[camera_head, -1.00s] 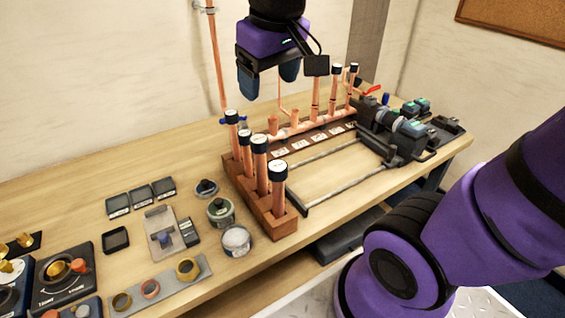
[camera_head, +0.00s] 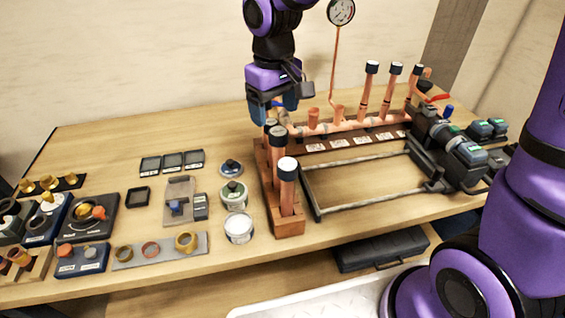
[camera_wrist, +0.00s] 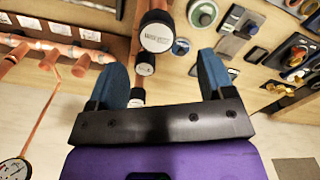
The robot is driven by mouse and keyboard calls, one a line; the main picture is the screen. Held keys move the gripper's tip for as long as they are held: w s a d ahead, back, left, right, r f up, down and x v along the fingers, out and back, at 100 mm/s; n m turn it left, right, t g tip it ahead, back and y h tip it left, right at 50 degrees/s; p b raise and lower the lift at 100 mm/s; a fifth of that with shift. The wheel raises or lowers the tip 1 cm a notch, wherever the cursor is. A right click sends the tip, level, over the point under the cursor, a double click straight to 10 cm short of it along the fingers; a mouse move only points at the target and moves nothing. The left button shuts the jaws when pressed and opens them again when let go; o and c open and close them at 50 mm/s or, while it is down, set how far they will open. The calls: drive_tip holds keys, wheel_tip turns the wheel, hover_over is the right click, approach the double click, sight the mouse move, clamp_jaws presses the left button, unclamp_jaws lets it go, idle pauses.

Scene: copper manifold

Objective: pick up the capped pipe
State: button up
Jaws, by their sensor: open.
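Several copper pipes with dark caps stand upright in a wooden rack (camera_head: 290,229). The nearest capped pipe (camera_head: 287,185) shows clearly in the head view; two others stand close behind it, and my gripper may hide more. My gripper (camera_head: 274,110) is open, pointing down over the rack's far end. In the wrist view, my gripper (camera_wrist: 160,75) has its blue fingers spread wide. A capped pipe's top (camera_wrist: 145,63) appears between them, with a larger, nearer cap (camera_wrist: 156,32) beyond. I cannot tell whether any pipe is within finger reach.
A copper manifold (camera_head: 345,126) with upright capped pipes and a gauge (camera_head: 341,12) stands to the right of my gripper. A metal frame (camera_head: 370,205) lies in front of it. Tins (camera_head: 239,229) and small trays (camera_head: 172,161) lie left of the rack. The bench's back left is clear.

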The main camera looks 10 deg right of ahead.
sight(278, 131)
wheel_tip(278, 131, down, 2)
drive_tip(key=shift+f, duration=0.25)
drive_tip(key=shift+s+d+f, duration=0.15)
drive_tip(key=shift+s+f, duration=0.05)
drive_tip(key=shift+f, duration=1.1)
drive_tip(key=shift+s+d+f, duration=0.1)
drive_tip(key=shift+s+f, duration=0.05)
drive_tip(key=shift+f, duration=1.15)
drive_tip(key=c, duration=1)
